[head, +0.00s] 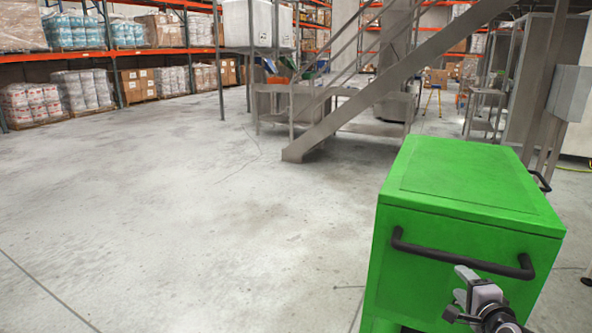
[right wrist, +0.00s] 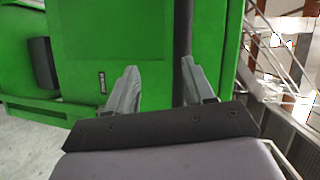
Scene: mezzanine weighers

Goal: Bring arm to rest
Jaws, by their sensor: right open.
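My right gripper (head: 457,293) is at the lower right of the head view, in front of the green cabinet (head: 470,190) and just below its black bar handle (head: 460,260). The right wrist view shows the two grey fingers of the gripper (right wrist: 160,70) spread apart with nothing held between them. The green cabinet front (right wrist: 110,35) fills much of that view. The dark handle bar (right wrist: 183,40) runs up close by one finger; whether they touch I cannot tell. My left gripper is not in view.
Open concrete floor (head: 160,200) lies to the left of the cabinet. A grey metal staircase (head: 385,90) comes down behind it. Pallet racks (head: 120,55) with wrapped goods line the back left. A grey post and box (head: 569,93) stand at the right.

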